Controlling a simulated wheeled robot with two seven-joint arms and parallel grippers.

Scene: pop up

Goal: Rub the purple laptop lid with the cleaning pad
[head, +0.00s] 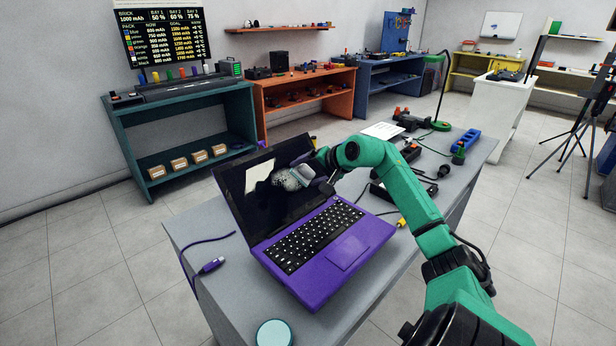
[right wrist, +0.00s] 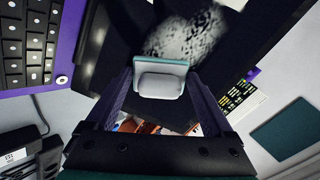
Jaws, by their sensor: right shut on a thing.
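The purple laptop (head: 346,252) stands open on the grey table, its keyboard facing me and its lid (head: 250,205) raised, with a dark screen on the near side. A pale speckled smudge (head: 284,182) lies on the screen; it also shows in the right wrist view (right wrist: 190,35). My right gripper (head: 312,177) is shut on the cleaning pad (right wrist: 160,82), a small whitish block with a teal layer. The pad is in front of the screen, close beside the smudge; I cannot tell whether it touches. My left gripper is not in view.
A purple cable (head: 211,265) lies left of the laptop on the grey table (head: 212,222). A round teal-topped item (head: 273,333) is at the near edge.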

